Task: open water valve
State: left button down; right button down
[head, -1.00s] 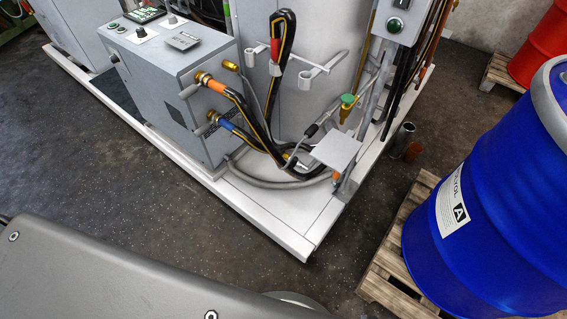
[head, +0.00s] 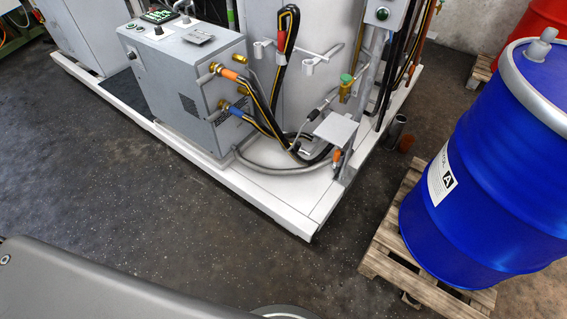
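A grey box-shaped unit (head: 190,92) stands on a white platform. On its right side are two brass hose fittings, one with an orange collar (head: 232,75) and one with a blue collar (head: 236,111). Each seems to have a small lever beside it, too small to read its position. A small brass valve with a green top (head: 346,84) sits upright further right, by a grey post. I cannot tell from the picture which one is the water valve. Neither of my grippers is in view, and nothing is touching these fittings.
The white platform edge (head: 240,191) runs diagonally in front of the unit. A blue drum (head: 500,170) stands on a wooden pallet (head: 385,262) at right, with a red drum (head: 540,45) behind. Black hoses (head: 278,100) loop beside the unit. Dark floor (head: 120,180) before the platform is clear.

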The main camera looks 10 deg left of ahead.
aim_at(299, 144)
jog(key=z, duration=0.5)
jog(key=i, duration=1.05)
jog(key=u, duration=0.4)
